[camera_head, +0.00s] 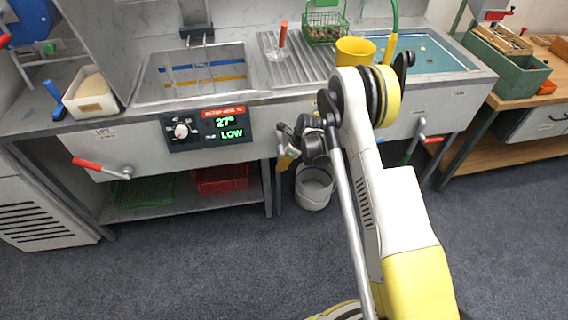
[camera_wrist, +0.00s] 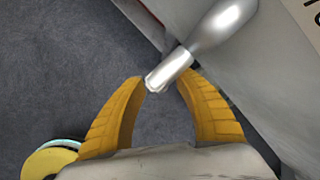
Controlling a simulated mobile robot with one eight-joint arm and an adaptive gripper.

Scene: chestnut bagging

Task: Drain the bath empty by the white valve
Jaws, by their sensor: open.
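A pale, silvery-white valve handle (camera_wrist: 218,27) slants from the top of the wrist view, its near end between my fingertips. My gripper (camera_wrist: 161,82) has its two yellow fingers apart, one on each side of that end; I cannot tell whether either touches it. In the head view my gripper (camera_head: 287,158) is at the bench front below the panel, and my wrist hides most of the valve. The bath (camera_head: 150,88) is the steel basin at the left, with a blue and a yellow line on its back wall; its water level is unclear.
Red-handled levers stick out at the left (camera_head: 100,167) and right (camera_head: 425,139). A white bucket (camera_head: 314,190) stands on the floor below my gripper. Green (camera_head: 145,192) and red (camera_head: 222,179) crates sit on the lower shelf. The floor in front is clear.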

